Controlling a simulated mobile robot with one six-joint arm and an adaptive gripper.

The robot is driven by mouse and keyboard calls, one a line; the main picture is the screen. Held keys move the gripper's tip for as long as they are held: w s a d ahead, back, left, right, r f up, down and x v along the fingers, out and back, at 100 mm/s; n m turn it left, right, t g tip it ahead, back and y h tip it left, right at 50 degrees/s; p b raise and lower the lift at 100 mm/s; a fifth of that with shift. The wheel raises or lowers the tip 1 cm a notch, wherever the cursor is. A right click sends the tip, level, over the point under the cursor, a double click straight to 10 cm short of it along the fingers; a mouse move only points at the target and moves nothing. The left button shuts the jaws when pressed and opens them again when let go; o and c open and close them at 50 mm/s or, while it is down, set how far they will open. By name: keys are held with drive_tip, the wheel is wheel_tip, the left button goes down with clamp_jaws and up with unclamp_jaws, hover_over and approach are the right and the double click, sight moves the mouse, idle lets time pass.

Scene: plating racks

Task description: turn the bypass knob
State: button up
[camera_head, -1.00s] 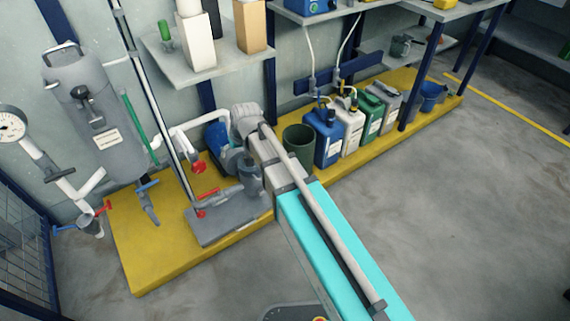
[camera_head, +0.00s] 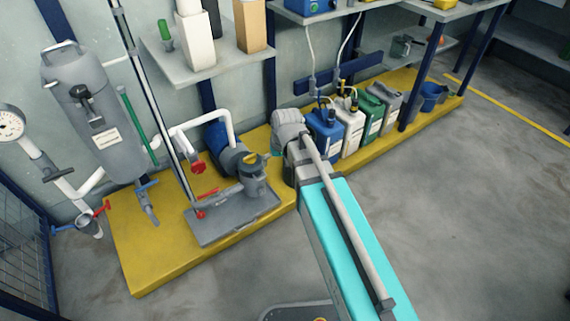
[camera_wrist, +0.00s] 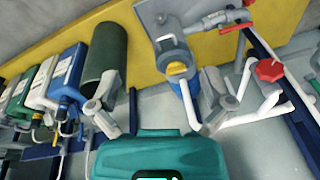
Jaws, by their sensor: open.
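A red knob (camera_head: 198,167) sits on the white pipe beside the blue pump motor; it also shows in the wrist view (camera_wrist: 270,70). A black knob (camera_head: 82,92) is on the front of the grey tank (camera_head: 108,135). No label is readable, so I cannot tell which is the bypass knob. My gripper (camera_wrist: 160,104) is open and empty in the wrist view, its fingers wide apart. The red knob lies beyond the right finger, apart from it. In the head view my wrist hides the fingers, to the right of the pump and the red knob.
The grey pump (camera_head: 252,178) with a yellow cap stands on a grey plate on the yellow plinth (camera_head: 150,262). A dark green bin (camera_wrist: 104,55) and several canisters (camera_head: 350,130) stand to the right. A shelf (camera_head: 205,68) overhangs behind. The floor in front is clear.

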drive_tip(key=shift+s+d+f, duration=0.1)
drive_tip(key=shift+s+d, duration=0.15)
drive_tip(key=shift+d, duration=0.35)
drive_tip(key=shift+s+d+f, duration=0.1)
drive_tip(key=shift+s+d, duration=0.15)
drive_tip(key=shift+d, duration=0.35)
drive_tip(key=s+d+m+g+h, duration=0.1)
drive_tip(key=s+d, duration=0.3)
drive_tip(key=d, duration=0.3)
drive_tip(key=s+d+m+g+h, duration=0.1)
drive_tip(key=s+d+m, duration=0.1)
drive_tip(key=s+d, duration=0.35)
wheel_tip(320, 180, up, 37)
drive_tip(key=w+p, duration=0.1)
drive_tip(key=p, duration=3.6)
drive_tip(key=shift+d, duration=0.3)
drive_tip(key=shift+w, duration=0.1)
